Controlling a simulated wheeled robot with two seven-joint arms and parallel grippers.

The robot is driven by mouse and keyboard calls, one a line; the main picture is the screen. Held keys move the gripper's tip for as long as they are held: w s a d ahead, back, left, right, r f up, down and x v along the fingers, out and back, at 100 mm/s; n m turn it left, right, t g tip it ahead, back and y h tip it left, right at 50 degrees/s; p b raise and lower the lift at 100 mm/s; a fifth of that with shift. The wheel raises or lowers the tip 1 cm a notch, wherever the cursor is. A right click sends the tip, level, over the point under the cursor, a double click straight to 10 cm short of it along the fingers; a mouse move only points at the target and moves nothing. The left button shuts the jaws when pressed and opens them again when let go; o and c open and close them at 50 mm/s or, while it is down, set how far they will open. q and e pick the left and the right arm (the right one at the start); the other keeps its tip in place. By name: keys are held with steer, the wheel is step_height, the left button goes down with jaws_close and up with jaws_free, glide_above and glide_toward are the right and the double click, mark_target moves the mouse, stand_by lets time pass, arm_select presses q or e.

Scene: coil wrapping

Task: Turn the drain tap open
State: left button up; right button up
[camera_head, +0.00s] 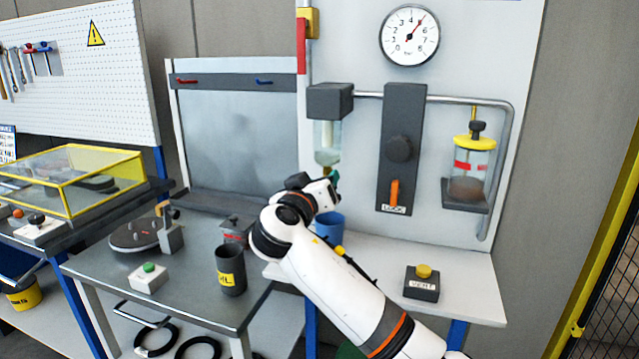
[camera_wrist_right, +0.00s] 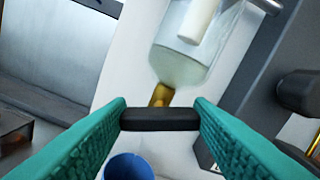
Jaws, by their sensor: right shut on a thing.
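The drain tap's black handle (camera_wrist_right: 160,119) lies crosswise between the green fingertips of my right gripper (camera_wrist_right: 161,118) in the right wrist view. Both fingertips touch its ends. A brass stem (camera_wrist_right: 161,95) shows behind it, under a clear bowl (camera_wrist_right: 182,65) with pale liquid. In the head view the bowl (camera_head: 327,142) hangs under a dark grey block (camera_head: 330,100). My right gripper (camera_head: 334,180) is just below the bowl there, and its wrist hides the handle. My left gripper is not in view.
A blue cup (camera_head: 330,228) stands below the tap; it also shows in the right wrist view (camera_wrist_right: 128,167). To the right are a dark panel with an orange lever (camera_head: 394,192), a yellow-capped jar (camera_head: 470,165) and a yellow-button box (camera_head: 422,283). A pressure gauge (camera_head: 409,35) is above.

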steer(key=shift+n, duration=0.5)
steer(key=o, duration=1)
steer(key=shift+s, duration=0.1)
steer(key=b+v, duration=0.2)
steer(key=v, duration=0.9)
steer(key=shift+s+a, duration=0.2)
steer(key=shift+s, duration=0.15)
